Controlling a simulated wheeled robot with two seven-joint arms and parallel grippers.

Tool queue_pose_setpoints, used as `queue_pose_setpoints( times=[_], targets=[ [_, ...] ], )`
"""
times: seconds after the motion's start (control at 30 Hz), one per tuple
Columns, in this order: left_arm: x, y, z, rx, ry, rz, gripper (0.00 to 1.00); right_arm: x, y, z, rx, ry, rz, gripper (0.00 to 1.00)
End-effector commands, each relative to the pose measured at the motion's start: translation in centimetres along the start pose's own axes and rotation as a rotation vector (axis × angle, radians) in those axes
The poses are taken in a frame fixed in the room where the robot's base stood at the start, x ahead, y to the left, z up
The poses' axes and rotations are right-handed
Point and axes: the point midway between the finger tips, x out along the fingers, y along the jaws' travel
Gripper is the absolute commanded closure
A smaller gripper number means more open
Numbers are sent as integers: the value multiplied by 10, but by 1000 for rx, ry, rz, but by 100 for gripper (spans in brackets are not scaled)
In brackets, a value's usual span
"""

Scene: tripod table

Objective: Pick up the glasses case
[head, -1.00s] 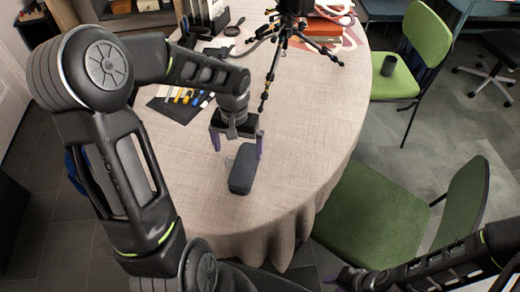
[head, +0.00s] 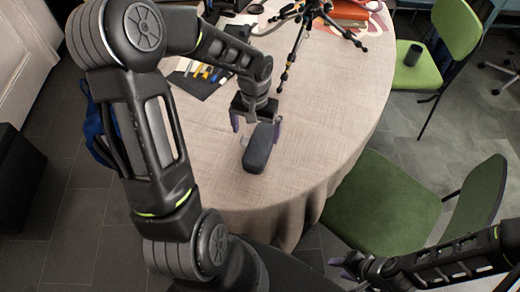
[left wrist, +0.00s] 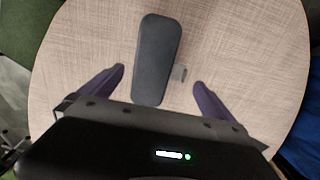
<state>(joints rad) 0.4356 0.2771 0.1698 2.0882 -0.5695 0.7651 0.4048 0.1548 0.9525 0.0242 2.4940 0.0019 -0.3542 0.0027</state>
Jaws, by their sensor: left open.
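The glasses case (head: 258,150) is a dark grey, rounded oblong box. It lies on the beige cloth of the round table (head: 330,110), near the front edge. My left gripper (head: 256,125) is open just above the case's far end, with its purple fingers on either side. In the left wrist view the case (left wrist: 155,60) lies ahead of and between the two open fingers (left wrist: 160,82), closer to the left one, and no contact shows. My right gripper (head: 352,264) is low at the bottom right, away from the table; its jaws are too small to judge.
A dark mat with pens (head: 205,76) lies behind my left gripper. A black tripod (head: 303,30) stands further back, by an orange book stack (head: 345,12). Green chairs (head: 380,205) stand at the right.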

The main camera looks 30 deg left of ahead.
Motion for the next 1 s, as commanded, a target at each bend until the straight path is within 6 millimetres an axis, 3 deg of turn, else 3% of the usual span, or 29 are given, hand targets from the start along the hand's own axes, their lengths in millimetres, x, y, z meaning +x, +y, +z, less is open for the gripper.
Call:
queue_pose_setpoints(
  times=[0.43, 1.0],
  targets=[
    [50, 1, 4, -1, -3, 1, 0, -9, -3, 1, 2, -3, 3, 64],
    [52, 1, 3, 0, 0, 0, 0, -8, -2, 1, 2, -3, 3, 64]
  ],
)
